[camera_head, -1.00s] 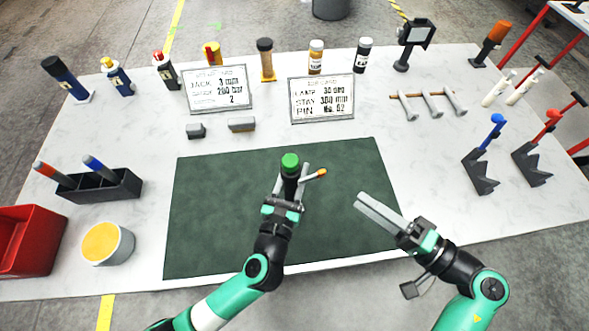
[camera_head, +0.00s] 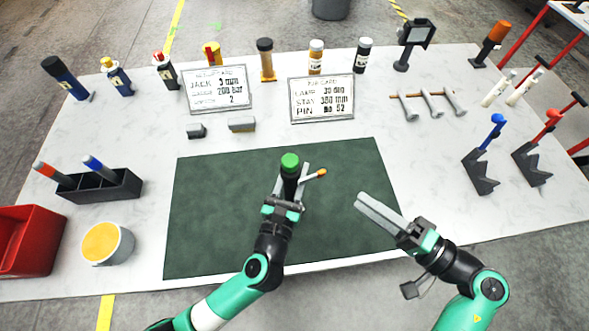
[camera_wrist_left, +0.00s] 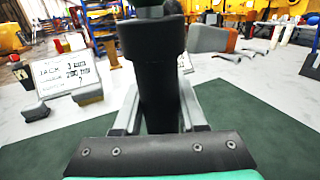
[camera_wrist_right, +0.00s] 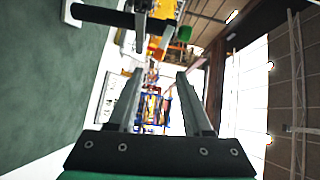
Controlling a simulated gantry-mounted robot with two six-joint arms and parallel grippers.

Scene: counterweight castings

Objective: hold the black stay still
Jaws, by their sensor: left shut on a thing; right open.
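The black stay (camera_head: 290,170), a dark cylinder with a green top, stands roughly upright over the green mat (camera_head: 215,215). My left gripper (camera_head: 288,187) is shut on it. In the left wrist view the stay (camera_wrist_left: 160,75) fills the middle between the fingers; its top is cut off. In the right wrist view it shows as a dark bar (camera_wrist_right: 105,16) at the top left. My right gripper (camera_head: 362,200) is open and empty, right of the stay and apart from it. An orange-tipped piece (camera_head: 319,174) sits just right of the left fingers; whether it touches the stay I cannot tell.
Two cards (camera_head: 218,90) (camera_head: 322,99) stand behind the mat, with several bottles behind them. A black holder (camera_head: 105,187), yellow-topped tub (camera_head: 108,244) and red bin (camera_head: 28,240) are at left. Two angled stands (camera_head: 480,173) (camera_head: 532,165) are at right. The mat's right part is clear.

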